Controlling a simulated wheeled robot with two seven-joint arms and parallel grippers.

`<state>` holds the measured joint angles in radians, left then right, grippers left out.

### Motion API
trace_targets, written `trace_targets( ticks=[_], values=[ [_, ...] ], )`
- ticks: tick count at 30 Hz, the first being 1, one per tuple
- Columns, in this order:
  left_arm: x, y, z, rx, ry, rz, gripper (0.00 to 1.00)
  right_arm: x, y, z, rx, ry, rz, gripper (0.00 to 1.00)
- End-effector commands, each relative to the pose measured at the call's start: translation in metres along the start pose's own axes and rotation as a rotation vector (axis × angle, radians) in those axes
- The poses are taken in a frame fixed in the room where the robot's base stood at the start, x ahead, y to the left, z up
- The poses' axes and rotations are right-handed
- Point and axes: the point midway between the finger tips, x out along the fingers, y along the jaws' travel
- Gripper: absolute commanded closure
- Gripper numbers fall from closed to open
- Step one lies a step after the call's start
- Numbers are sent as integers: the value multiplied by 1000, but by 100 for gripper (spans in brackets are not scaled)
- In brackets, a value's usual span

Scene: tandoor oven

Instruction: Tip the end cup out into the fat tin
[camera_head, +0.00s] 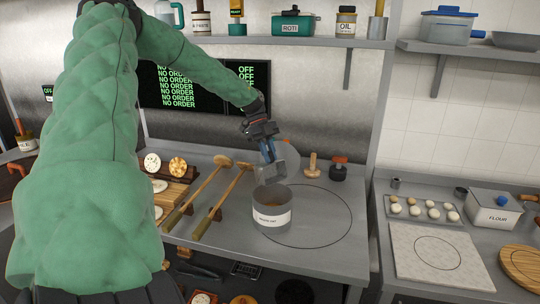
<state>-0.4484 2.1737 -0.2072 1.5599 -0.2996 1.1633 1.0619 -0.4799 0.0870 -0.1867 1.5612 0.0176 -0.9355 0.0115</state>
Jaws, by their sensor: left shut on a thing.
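My left gripper (267,150) comes down from the long green-sleeved arm and is shut on a small grey metal cup (270,174). The cup is tilted, just above the rim of the fat tin (272,219). The fat tin is a round grey tin with a white label, standing on the steel counter. Its inside looks dark brown. I cannot tell what is in the cup or whether anything is running out of it. My right gripper is not in view.
Two long wooden-handled tools (205,190) lie left of the tin. A marked circle on the counter right of the tin is clear. The right counter holds a tray of dough balls (422,219) and a flour box (494,212).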

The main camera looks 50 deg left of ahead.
Motion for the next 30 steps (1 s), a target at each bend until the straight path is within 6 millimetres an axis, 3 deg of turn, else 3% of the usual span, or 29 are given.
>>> trace_targets(
  ticks=[11,22,30],
  values=[
    [-2,0,7,-3,111,-3,100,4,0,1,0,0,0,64],
    [-10,0,21,-1,417,-2,100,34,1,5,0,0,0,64],
    [-15,0,20,0,450,0,100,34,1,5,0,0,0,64]
  ],
)
